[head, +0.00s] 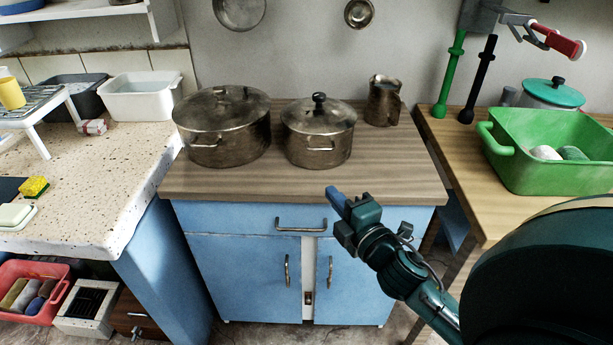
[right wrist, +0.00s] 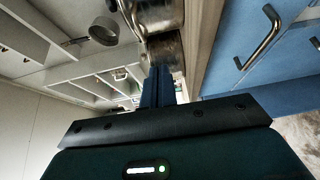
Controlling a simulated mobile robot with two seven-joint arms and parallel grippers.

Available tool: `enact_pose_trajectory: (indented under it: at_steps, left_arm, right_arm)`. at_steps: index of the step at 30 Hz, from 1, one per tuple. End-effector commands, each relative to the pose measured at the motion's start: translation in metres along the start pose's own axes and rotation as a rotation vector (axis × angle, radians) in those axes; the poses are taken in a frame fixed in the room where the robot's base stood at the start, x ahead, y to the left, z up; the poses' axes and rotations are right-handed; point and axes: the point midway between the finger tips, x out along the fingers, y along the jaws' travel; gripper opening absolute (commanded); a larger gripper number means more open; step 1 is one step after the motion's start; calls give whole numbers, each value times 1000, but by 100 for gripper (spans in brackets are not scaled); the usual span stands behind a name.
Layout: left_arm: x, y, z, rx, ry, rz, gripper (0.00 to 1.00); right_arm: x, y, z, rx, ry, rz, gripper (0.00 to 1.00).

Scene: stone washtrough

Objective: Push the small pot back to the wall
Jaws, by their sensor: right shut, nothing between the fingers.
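The small pot (head: 318,145) is a worn metal pot with a lid and dark knob. It stands upright on the wooden top (head: 385,180) of the blue cabinet, with some bare top before the wall behind it. My right gripper (head: 336,196) is shut and empty, in front of the cabinet's front edge, below and apart from the small pot. In the right wrist view its blue fingers (right wrist: 157,86) point toward two metal pots; the nearer seems to be the small pot (right wrist: 166,52). My left gripper is not in view.
A larger lidded pot (head: 222,140) stands close on the left, and a metal jug (head: 383,102) stands behind right. A green basin (head: 545,160) is on the right table. A speckled counter (head: 115,165) is on the left. The front right of the wooden top is clear.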

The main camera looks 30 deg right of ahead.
Motion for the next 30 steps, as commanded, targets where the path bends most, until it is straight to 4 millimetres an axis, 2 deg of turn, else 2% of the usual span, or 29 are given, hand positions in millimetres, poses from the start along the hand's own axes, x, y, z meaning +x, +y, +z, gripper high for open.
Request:
enact_pose_trajectory:
  at_steps: [7, 20, 24, 30]
  left_arm:
    - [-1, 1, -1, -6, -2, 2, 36]
    - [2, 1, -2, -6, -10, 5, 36]
    - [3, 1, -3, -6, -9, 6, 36]
    - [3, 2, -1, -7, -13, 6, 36]
  right_arm:
    - [21, 4, 1, -17, -1, 10, 0]
    - [106, 4, 1, -13, -1, 9, 0]
    - [118, 2, 19, -15, -2, 5, 0]
    - [128, 2, 28, -13, -1, 4, 0]
